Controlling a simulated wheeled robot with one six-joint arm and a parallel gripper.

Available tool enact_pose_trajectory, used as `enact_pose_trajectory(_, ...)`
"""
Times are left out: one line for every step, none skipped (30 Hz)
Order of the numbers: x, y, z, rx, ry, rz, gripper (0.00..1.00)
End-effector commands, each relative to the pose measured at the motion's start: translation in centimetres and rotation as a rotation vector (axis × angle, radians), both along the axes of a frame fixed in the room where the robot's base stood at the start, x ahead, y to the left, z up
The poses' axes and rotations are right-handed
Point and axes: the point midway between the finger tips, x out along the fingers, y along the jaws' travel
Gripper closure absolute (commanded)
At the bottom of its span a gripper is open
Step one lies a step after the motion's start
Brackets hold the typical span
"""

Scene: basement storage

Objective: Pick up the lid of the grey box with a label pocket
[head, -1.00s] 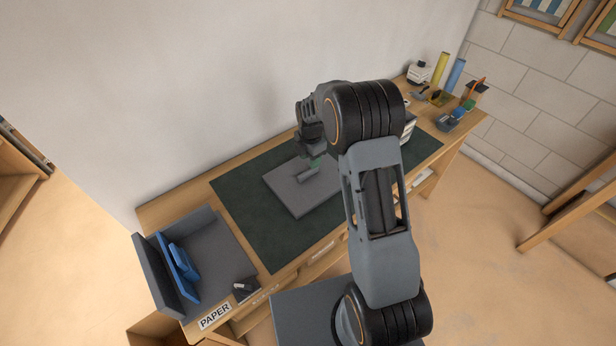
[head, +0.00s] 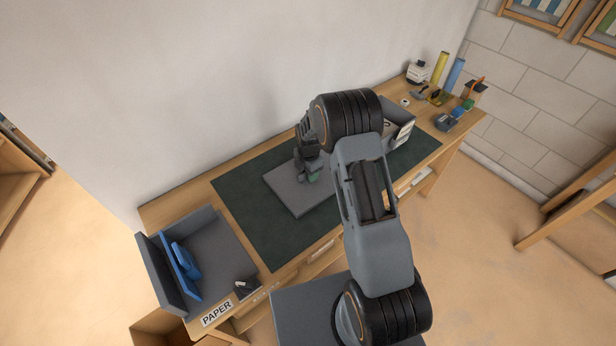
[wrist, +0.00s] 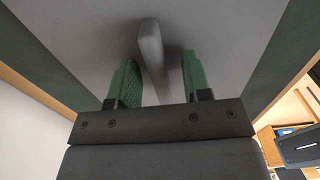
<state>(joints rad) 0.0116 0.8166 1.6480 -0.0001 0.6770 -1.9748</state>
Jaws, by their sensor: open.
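The lid (head: 295,204) is a flat grey slab lying on the dark green mat, with a bar handle on top. The lid also fills most of the wrist view (wrist: 85,35). My gripper (head: 311,174) is low over the lid and hides its handle in the head view. In the wrist view my gripper (wrist: 160,65) is open, its green fingers on either side of the handle (wrist: 151,48), with gaps showing on both sides. The grey box (head: 401,128) stands without a cover at the mat's right end, partly hidden behind my arm.
A grey tray (head: 226,255) with blue items stands at the desk's left end, beside a PAPER label (head: 216,313). Yellow (head: 440,68) and blue (head: 456,73) cylinders and small tools stand at the far right. The wall (head: 230,80) runs close behind the desk. The mat's left part is clear.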

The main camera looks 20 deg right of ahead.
Motion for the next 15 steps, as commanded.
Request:
enact_pose_trajectory(0.01, 0.00, 0.01, 0.000, 0.000, 0.000, 0.55)
enact_pose_trajectory(0.01, 0.01, 0.02, 0.000, 0.000, 0.000, 0.58)
enact_pose_trajectory(0.01, 0.01, 0.02, 0.000, 0.000, 0.000, 0.62)
enact_pose_trajectory(0.01, 0.01, 0.02, 0.000, 0.000, 0.000, 0.65)
enact_pose_trajectory(0.01, 0.01, 0.03, 0.000, 0.000, 0.000, 0.68)
enact_pose_trajectory(0.00, 0.02, 0.03, 0.000, 0.000, 0.000, 0.72)
enact_pose_trajectory(0.00, 0.02, 0.03, 0.000, 0.000, 0.000, 0.74)
enact_pose_trajectory(0.00, 0.02, 0.04, 0.000, 0.000, 0.000, 0.77)
enact_pose_trajectory(0.00, 0.02, 0.04, 0.000, 0.000, 0.000, 0.81)
enact_pose_trajectory(0.00, 0.02, 0.04, 0.000, 0.000, 0.000, 0.84)
enact_pose_trajectory(0.00, 0.02, 0.04, 0.000, 0.000, 0.000, 0.87)
enact_pose_trajectory(0.00, 0.02, 0.04, 0.000, 0.000, 0.000, 0.91)
enact_pose_trajectory(0.00, 0.02, 0.04, 0.000, 0.000, 0.000, 0.94)
enact_pose_trajectory(0.00, 0.02, 0.04, 0.000, 0.000, 0.000, 0.96)
enact_pose_trajectory(0.00, 0.02, 0.04, 0.000, 0.000, 0.000, 1.00)
